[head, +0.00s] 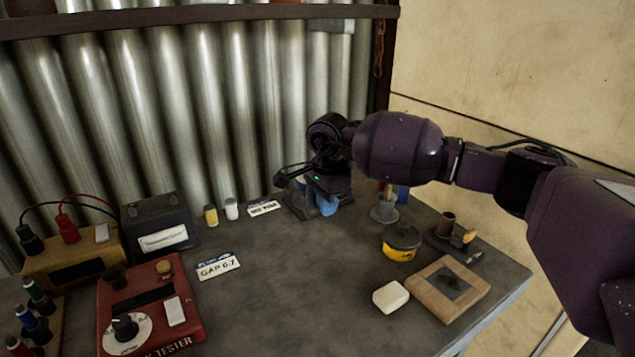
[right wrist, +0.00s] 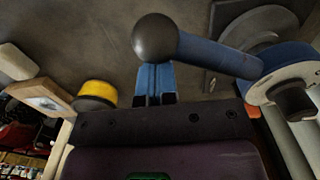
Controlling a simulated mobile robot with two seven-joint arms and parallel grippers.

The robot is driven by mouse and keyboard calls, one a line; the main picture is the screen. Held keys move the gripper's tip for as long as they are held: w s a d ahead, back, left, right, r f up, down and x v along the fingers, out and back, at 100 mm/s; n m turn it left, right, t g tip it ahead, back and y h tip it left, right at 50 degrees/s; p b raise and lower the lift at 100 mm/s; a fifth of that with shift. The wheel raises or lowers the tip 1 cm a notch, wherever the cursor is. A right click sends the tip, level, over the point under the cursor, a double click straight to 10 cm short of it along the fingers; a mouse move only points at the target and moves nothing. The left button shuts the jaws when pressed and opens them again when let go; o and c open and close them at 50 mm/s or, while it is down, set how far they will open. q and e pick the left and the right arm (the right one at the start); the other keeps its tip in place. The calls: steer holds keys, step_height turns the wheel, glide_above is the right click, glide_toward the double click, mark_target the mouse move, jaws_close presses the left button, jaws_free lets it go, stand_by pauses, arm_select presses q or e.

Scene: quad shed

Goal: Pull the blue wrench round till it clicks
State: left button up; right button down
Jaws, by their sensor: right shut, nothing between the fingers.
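The blue wrench (right wrist: 222,58) shows in the right wrist view as a blue bar with a dark round knob at its left end. Its right end meets a round blue and grey head (right wrist: 285,82). My right gripper (right wrist: 153,72) has its blue fingers together, with nothing between them. The fingertips are close to the knob, which partly covers them; I cannot tell whether they touch. In the head view my right gripper (head: 327,206) points down at the back of the bench, and my arm hides most of the wrench there. My left gripper is in neither view.
On the bench (head: 290,290), a yellow and black tin (head: 400,246), a wooden frame (head: 448,288) and a pale block (head: 390,296) stand at the right. A red tester (head: 150,310) stands at front left. Corrugated metal backs the bench. The middle is clear.

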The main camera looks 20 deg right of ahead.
steer(key=shift+a, duration=0.2)
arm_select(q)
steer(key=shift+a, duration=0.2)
arm_select(e)
steer(key=shift+d, duration=0.15)
steer(key=shift+s+d, duration=0.1)
steer(key=shift+d, duration=0.05)
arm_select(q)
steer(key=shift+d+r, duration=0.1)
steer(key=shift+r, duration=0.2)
arm_select(e)
steer(key=shift+s+d, duration=0.25)
steer(key=shift+d, duration=0.4)
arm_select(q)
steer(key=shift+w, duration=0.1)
arm_select(e)
steer(key=shift+r, duration=0.1)
steer(key=shift+r+p, duration=0.4)
steer(key=shift+r, duration=0.2)
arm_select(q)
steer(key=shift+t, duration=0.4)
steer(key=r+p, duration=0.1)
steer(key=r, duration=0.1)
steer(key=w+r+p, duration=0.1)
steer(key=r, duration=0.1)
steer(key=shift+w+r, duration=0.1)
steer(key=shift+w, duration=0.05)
arm_select(e)
step_height(320, 180, up, 8)
steer(key=shift+f, duration=0.2)
